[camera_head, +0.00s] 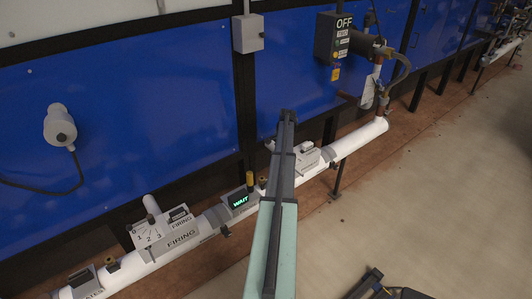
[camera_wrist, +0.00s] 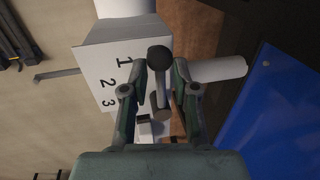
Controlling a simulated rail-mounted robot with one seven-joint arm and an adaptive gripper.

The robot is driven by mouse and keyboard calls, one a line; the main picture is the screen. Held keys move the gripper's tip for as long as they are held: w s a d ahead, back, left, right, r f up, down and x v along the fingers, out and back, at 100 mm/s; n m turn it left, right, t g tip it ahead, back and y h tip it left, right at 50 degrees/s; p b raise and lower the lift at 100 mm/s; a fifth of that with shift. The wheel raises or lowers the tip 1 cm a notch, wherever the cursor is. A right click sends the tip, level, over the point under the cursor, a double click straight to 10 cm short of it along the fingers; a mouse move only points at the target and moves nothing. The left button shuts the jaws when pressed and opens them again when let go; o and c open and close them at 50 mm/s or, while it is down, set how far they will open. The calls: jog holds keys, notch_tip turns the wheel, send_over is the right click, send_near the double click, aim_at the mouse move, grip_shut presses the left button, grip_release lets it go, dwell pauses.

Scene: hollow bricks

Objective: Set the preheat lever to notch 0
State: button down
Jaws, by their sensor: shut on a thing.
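In the wrist view, the lever (camera_wrist: 161,92) has a grey shaft and a round black knob (camera_wrist: 160,57). My gripper (camera_wrist: 160,72) has one finger on each side of the shaft and is shut on it, just below the knob. The white numbered plate (camera_wrist: 97,75) beside it shows 1, 2 and 3. No 0 is visible there, and I cannot tell which notch the lever is in. In the head view, my arm crosses the middle of the pipe, and my gripper cannot be made out.
A white pipe (camera_head: 358,139) runs along the blue wall (camera_head: 110,100). On it stand a box marked FIRING (camera_head: 180,238) with numbers 0 to 3, a display (camera_head: 240,199) reading WAIT, and another box (camera_head: 309,157). A control box (camera_head: 334,33) reads OFF. Floor at right is mostly open.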

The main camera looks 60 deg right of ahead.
jog(key=shift+w, duration=0.1)
jog(key=shift+d, duration=0.1)
dwell(0.3)
jog(key=c, duration=1.2)
grip_release()
notch_tip(320, 180, up, 12)
jog(key=s+a, duration=0.1)
jog(key=s, duration=0.1)
jog(key=shift+f, duration=0.15)
